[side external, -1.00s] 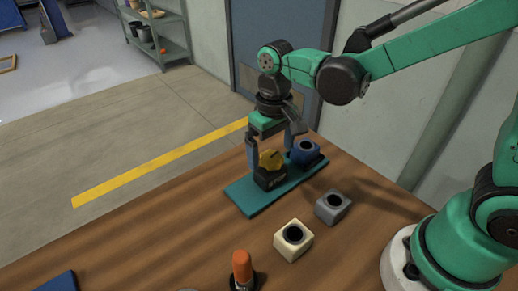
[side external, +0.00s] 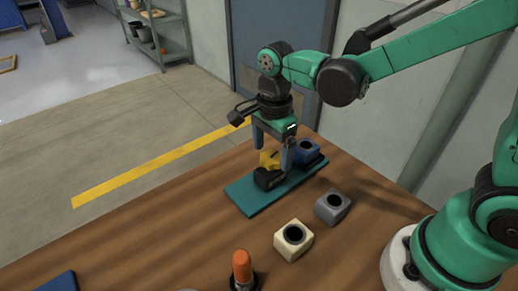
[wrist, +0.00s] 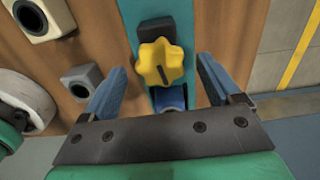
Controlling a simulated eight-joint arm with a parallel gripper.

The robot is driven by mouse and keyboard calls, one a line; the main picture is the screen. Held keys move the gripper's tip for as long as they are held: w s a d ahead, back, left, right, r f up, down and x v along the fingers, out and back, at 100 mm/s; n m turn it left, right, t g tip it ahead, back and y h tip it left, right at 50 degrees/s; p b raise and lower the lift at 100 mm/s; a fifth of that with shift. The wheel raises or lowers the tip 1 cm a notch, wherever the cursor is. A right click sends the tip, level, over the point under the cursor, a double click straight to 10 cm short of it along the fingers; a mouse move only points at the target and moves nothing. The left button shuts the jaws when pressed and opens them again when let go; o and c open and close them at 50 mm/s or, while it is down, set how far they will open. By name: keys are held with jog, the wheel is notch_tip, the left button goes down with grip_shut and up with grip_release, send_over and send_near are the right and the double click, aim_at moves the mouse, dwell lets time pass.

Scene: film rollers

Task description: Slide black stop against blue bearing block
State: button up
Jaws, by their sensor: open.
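The black stop (side external: 266,181) with its yellow knob (side external: 269,159) sits on the teal plate (side external: 243,200). The blue bearing block (side external: 308,151) stands at the plate's far right end, close to the stop; any gap is hidden by a finger. My gripper (side external: 272,163) is open above the plate, its fingers around the knob area. In the wrist view the yellow knob (wrist: 160,62) lies ahead between the two spread fingers, and the black stop (wrist: 158,28) shows behind it. The blue block (wrist: 171,98) is partly hidden below the knob.
A grey bearing block (side external: 333,207) and a cream bearing block (side external: 293,240) stand on the wooden table in front of the plate. An orange-handled tool (side external: 242,268) stands at the front. A dark blue item (side external: 57,282) lies at the lower left. The table left of the plate is clear.

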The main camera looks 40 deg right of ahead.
aim_at(271, 170)
jog(key=shift+f, duration=2.75)
